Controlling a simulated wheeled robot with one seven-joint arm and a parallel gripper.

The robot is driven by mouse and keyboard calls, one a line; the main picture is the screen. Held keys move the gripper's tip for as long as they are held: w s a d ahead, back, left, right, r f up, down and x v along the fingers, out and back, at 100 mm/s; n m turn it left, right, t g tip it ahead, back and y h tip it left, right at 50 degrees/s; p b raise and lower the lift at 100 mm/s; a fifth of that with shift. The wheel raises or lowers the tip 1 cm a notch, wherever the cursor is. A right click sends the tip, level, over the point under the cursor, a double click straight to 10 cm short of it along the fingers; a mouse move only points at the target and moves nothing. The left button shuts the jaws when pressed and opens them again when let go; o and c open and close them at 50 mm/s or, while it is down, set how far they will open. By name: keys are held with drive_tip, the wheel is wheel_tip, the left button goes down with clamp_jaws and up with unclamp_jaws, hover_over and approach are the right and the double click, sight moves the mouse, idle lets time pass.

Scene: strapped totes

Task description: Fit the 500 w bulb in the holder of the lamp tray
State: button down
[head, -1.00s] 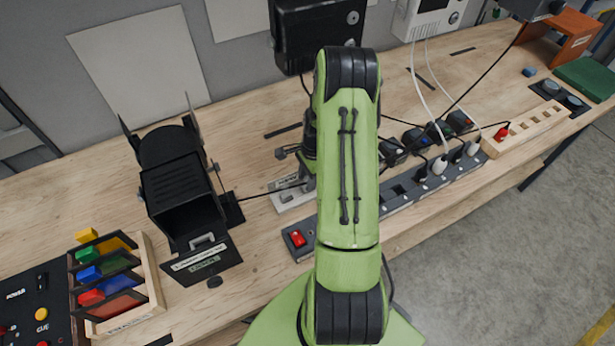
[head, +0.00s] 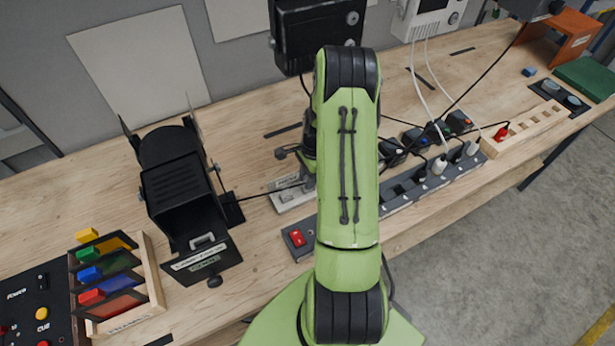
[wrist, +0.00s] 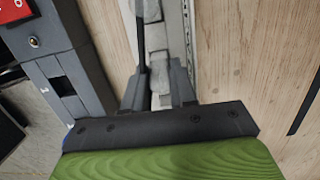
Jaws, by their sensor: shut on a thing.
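In the wrist view my gripper (wrist: 160,84) points at a metal strip on the wooden bench. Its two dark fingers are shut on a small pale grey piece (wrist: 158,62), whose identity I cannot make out. In the head view my green arm hides most of the gripper. The black lamp housing (head: 178,190) stands on the bench at left, and its front tray (head: 200,262) with a handle and labels extends toward the bench front. I cannot make out the 500 W bulb or the holder.
A pale metal plate (head: 288,198) lies left of my arm. A grey power strip (head: 425,185) with plugs and a red switch (head: 297,238) runs along the front edge. A wooden rack (head: 125,315) of coloured frames stands at lower left. Bench between housing and plate is mostly clear.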

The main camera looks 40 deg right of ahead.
drive_tip(key=shift+r+p, duration=1.05)
drive_tip(key=shift+r, duration=0.8)
